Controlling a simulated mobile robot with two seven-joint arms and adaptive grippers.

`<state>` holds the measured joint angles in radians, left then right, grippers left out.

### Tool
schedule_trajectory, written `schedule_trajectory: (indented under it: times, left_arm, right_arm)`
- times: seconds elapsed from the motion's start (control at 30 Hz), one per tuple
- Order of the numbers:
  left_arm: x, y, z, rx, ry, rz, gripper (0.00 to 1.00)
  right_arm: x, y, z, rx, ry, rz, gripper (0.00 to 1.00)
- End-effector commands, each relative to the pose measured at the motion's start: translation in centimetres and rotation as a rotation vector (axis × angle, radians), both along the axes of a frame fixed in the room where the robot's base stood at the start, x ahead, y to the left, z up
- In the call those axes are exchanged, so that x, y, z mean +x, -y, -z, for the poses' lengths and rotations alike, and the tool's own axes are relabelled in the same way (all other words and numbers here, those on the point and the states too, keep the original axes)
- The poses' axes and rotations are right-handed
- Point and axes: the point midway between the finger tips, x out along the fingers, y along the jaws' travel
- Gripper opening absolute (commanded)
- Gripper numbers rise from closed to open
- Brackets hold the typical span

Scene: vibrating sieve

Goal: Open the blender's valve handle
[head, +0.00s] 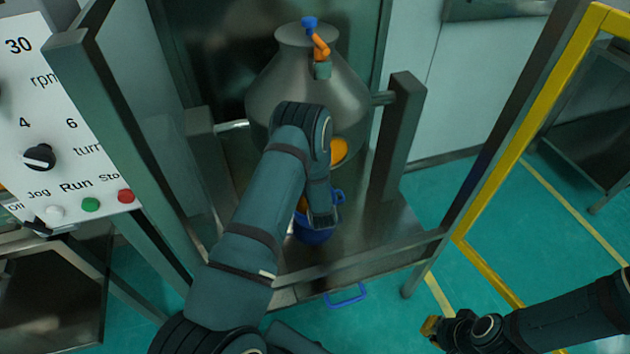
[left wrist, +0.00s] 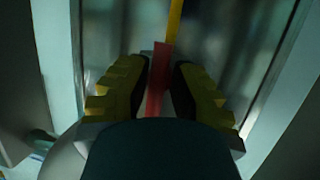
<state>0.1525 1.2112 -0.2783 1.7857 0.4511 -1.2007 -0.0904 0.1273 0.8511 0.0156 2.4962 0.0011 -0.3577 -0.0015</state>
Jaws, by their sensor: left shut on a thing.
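The blender is a grey metal vessel (head: 300,85) between two dark posts, in the upper middle of the head view. My left arm reaches up in front of it and hides much of its lower part. In the left wrist view a red handle bar (left wrist: 158,85) lies between the black and yellow fingers of my left gripper (left wrist: 160,72), which is shut on it. In the head view the handle and the left fingertips are hidden or too unclear to make out. My right gripper (head: 436,330) is at the lower right, away from the blender; its finger opening is unclear.
A blue bucket (head: 312,236) stands below the vessel, partly behind my left arm. A control panel (head: 70,120) with a knob and buttons is at the left. A yellow frame (head: 530,120) stands at the right. The green floor between it and the blender is clear.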

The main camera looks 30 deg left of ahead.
Motion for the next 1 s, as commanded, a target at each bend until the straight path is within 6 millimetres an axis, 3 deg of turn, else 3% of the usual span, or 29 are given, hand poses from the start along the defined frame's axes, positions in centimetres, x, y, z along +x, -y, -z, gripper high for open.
schedule_trajectory:
  times: [0.57,0.6,0.63,1.0]
  left_arm:
    - [-0.08,-0.26,0.00,0.024,-0.025,-0.004,0.00]
    - [-0.08,-0.26,0.00,0.024,-0.025,-0.004,0.32]
    - [-0.09,-0.25,-0.01,0.024,-0.025,-0.004,0.38]
    - [-0.23,0.10,-0.10,0.022,-0.025,-0.001,0.38]
  right_arm:
    - [0.01,0.00,0.01,0.000,0.000,0.000,0.00]
    - [0.01,0.00,0.01,0.000,0.000,0.000,0.00]
    - [0.01,0.00,0.01,0.000,0.000,0.000,0.00]
    - [0.02,-0.01,-0.01,0.000,0.000,0.000,0.00]
